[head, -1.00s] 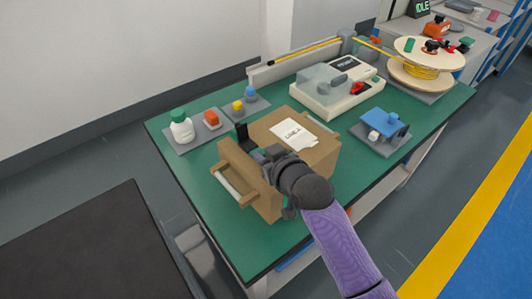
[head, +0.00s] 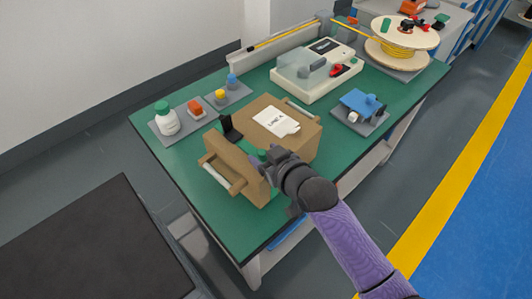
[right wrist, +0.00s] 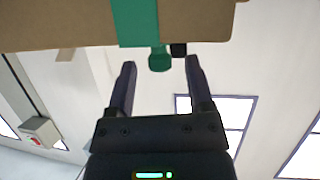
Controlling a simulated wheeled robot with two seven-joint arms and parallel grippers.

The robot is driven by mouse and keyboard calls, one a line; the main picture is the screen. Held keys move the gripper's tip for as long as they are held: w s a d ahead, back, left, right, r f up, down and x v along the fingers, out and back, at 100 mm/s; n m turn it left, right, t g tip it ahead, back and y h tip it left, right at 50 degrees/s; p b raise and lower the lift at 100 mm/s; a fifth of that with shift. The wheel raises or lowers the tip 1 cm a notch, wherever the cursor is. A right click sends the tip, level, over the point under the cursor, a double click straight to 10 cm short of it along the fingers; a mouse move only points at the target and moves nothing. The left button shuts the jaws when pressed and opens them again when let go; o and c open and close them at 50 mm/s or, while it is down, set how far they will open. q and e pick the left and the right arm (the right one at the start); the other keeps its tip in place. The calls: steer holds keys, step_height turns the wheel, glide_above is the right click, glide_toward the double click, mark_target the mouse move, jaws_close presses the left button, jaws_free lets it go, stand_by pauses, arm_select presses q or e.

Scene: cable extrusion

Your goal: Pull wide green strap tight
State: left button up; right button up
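A brown cardboard case (head: 300,155) with a white label (head: 276,122) stands on the green bench and has a light handle bar on its near left side. In the right wrist view a wide green strap (right wrist: 135,20) runs down the case and ends in a narrow green tab (right wrist: 159,60). My right gripper (head: 262,158) is at the case's near face. In the right wrist view its fingers (right wrist: 160,70) are apart, with the tab's end around the gap between their tips. Contact cannot be told. My left gripper is out of view.
A black upright piece (head: 230,128) stands at the case's left edge. A beige machine (head: 315,75), a blue part (head: 360,102) and a cable spool (head: 402,40) stand farther right. The bench's front left is clear.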

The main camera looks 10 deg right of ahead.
steer(key=p+v, duration=0.3)
steer(key=v, duration=0.7)
steer(key=shift+p, duration=0.3)
